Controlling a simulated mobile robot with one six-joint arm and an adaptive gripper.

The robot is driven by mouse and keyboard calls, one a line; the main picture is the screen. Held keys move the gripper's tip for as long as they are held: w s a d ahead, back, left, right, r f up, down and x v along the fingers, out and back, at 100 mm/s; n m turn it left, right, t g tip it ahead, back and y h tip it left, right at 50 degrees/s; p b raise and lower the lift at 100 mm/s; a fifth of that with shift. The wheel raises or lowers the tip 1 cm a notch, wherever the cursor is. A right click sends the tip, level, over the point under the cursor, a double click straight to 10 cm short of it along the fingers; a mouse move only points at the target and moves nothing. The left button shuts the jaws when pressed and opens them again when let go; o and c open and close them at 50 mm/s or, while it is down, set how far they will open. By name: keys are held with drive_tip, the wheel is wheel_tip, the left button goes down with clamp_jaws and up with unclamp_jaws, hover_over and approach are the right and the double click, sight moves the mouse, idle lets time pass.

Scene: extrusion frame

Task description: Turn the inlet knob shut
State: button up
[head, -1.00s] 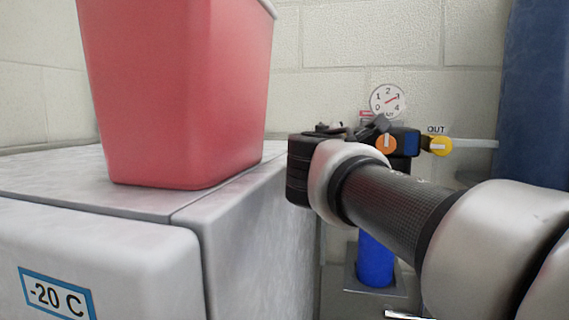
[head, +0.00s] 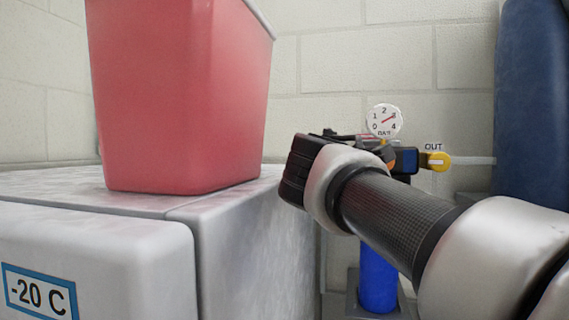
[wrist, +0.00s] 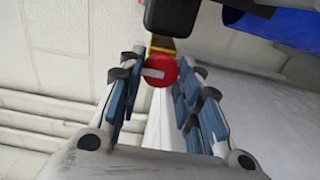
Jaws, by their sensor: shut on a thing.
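The inlet knob (wrist: 161,71) is a round red knob with a pale bar across its face, seen at the top middle of the wrist view. My gripper (wrist: 164,76) has its blue-padded fingers on both sides of it and is shut on it. The bar looks nearly level in that view. In the head view my wrist and arm hide the inlet knob, and most of my gripper is behind the wrist.
A gauge (head: 384,120) reads about 3. A blue bowl (head: 378,278) hangs below. A white freezer (head: 95,245) bearing a red bin (head: 180,95) stands left.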

drive_tip(key=o, duration=1)
drive_tip(key=shift+o, duration=0.2)
drive_tip(key=v, duration=1.2)
